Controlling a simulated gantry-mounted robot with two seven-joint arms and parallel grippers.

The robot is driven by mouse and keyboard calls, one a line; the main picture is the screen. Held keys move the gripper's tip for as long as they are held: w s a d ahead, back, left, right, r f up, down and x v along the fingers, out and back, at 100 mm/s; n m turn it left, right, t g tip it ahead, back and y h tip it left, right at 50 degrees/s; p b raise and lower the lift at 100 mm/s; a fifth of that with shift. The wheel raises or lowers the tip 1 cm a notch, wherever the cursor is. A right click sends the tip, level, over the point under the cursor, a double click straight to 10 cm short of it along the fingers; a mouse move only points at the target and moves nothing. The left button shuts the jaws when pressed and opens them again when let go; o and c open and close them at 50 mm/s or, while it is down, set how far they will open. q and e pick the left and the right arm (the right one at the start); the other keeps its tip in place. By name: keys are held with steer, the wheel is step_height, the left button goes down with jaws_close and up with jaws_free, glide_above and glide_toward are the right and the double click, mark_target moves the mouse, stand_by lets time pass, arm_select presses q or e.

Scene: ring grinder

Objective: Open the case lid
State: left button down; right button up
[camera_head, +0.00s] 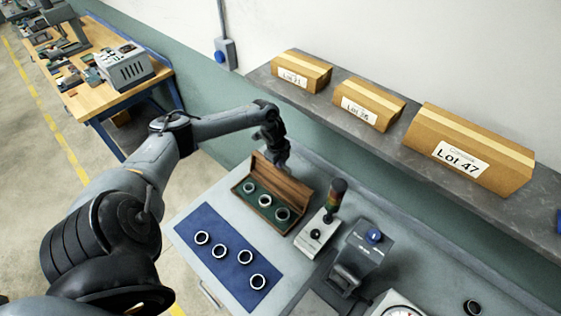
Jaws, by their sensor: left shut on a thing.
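The wooden case (240,190) stands on the grey workbench in the head view. Its lid (283,182) is raised at the back, leaning up from the hinge side. Several metal rings (265,200) sit in its green-lined inside. My left gripper (281,158) is at the upper edge of the raised lid, shut on the lid. Its fingertips are small and partly hidden by the hand. My right gripper is not in view.
A blue mat (212,265) with several rings lies in front of the case. A signal light (335,195), a device with a blue knob (374,236) and a dial gauge (402,311) stand to the right. A shelf (400,140) with labelled boxes runs behind the bench.

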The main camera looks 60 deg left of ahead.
arm_select(q)
steer(key=shift+w+d, duration=0.1)
steer(key=c, duration=1.2)
jaws_free()
steer(key=shift+o, duration=0.2)
steer(key=shift+r, duration=0.1)
